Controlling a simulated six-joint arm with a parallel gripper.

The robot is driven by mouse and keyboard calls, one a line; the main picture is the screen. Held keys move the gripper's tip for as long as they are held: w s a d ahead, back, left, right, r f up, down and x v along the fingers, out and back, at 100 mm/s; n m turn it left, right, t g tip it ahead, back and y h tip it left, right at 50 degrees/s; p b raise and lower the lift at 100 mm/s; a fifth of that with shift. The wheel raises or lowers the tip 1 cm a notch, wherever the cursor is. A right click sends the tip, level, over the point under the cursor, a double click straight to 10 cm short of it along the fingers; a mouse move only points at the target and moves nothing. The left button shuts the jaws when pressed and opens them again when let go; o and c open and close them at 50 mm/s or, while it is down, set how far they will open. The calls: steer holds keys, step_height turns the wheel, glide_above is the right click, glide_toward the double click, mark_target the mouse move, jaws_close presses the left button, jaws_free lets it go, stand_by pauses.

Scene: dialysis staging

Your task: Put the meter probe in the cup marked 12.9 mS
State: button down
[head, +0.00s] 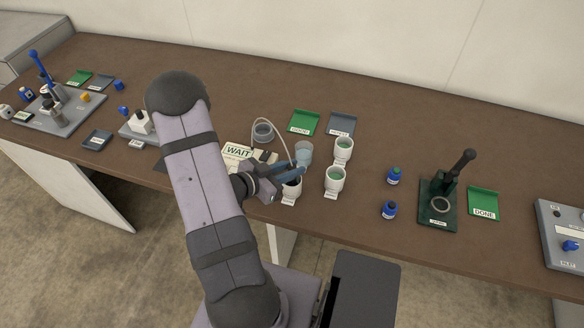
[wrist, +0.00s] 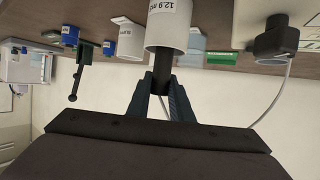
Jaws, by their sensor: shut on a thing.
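My gripper (head: 290,175) is shut on the dark meter probe (wrist: 162,72), which shows between its fingers in the wrist view. The wrist view looks upside down. The white cup marked 12.9 mS (wrist: 167,34) is right at the probe's far end, with its mouth toward the gripper. The probe lines up with the mouth; I cannot tell how far it reaches inside. In the head view, the white cup (head: 292,190) under the fingers is partly hidden and its label is unreadable. A pale cable loops up from behind the gripper.
Two white cups with green contents (head: 335,180) (head: 343,148) and a clear beaker (head: 304,152) stand close by. The meter marked WAIT (head: 238,152) is left of the gripper. Blue bottles (head: 389,209) and a dark stand (head: 438,205) are right, with bare table between.

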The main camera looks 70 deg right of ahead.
steer(key=c, duration=1.6)
jaws_free()
steer(key=shift+f, duration=0.1)
steer(key=shift+w+r, duration=0.1)
steer(key=shift+r, duration=0.1)
steer(key=b+v, duration=0.1)
steer(key=v, duration=1.1)
steer(key=shift+b, duration=0.4)
